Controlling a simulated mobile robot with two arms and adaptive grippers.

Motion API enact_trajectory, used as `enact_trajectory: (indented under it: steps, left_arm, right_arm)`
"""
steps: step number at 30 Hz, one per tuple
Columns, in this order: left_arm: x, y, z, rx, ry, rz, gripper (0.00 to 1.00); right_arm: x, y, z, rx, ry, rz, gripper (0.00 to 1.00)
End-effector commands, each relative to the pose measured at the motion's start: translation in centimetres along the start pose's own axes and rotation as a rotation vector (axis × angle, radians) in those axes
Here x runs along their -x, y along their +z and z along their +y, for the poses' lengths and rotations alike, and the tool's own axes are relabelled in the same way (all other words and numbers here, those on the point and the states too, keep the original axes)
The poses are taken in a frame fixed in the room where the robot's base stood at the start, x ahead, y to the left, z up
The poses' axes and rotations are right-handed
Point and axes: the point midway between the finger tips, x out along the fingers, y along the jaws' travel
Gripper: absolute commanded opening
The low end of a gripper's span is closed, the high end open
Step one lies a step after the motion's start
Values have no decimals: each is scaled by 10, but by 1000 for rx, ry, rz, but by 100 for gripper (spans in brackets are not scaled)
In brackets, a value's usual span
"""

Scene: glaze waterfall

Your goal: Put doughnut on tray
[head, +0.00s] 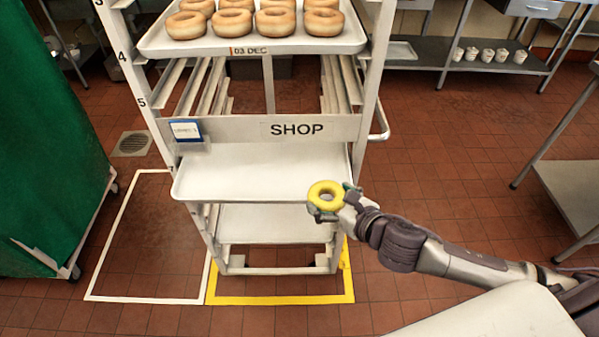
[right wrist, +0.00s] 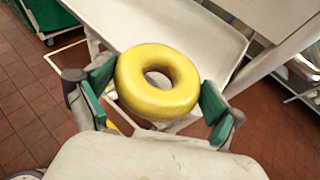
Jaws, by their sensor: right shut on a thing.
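A yellow doughnut (head: 326,196) is held in my right gripper (head: 338,201), near the front right corner of an empty white tray (head: 245,172) in the rack. In the right wrist view the doughnut (right wrist: 157,82) sits between the green finger pads of the right gripper (right wrist: 157,100), shut on it. The tray (right wrist: 190,25) shows behind the doughnut in that view. I cannot tell the exact gap between doughnut and tray. My left gripper is not in view.
The rack's SHOP crossbar (head: 270,129) runs just above the tray's back. An upper tray (head: 254,44) holds several browned doughnuts. Another pale tray (head: 270,224) lies lower in the rack. A green covered cart (head: 45,140) stands left. Tiled floor is open between.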

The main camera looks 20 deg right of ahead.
Motion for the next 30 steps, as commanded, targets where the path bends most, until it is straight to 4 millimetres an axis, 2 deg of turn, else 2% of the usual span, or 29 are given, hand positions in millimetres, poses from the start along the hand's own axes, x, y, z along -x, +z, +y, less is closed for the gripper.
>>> enact_trajectory:
  steps: [1, 6, 12, 17, 24, 30]
  left_arm:
    - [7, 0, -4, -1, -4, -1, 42]
    - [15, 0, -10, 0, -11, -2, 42]
    - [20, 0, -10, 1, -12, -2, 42]
    - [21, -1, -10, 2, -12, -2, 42]
    - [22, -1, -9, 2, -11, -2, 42]
    - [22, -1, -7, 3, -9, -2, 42]
  right_arm:
    - [-13, 12, 0, -3, -2, -7, 59]
    - [-55, 27, 0, -3, -1, -3, 59]
    - [-90, 39, 0, -1, -1, -1, 59]
    - [-100, 37, 1, 0, 0, 2, 59]
    - [-111, 9, 1, -2, 0, 4, 59]
    - [-112, 8, 0, 2, 1, 1, 59]
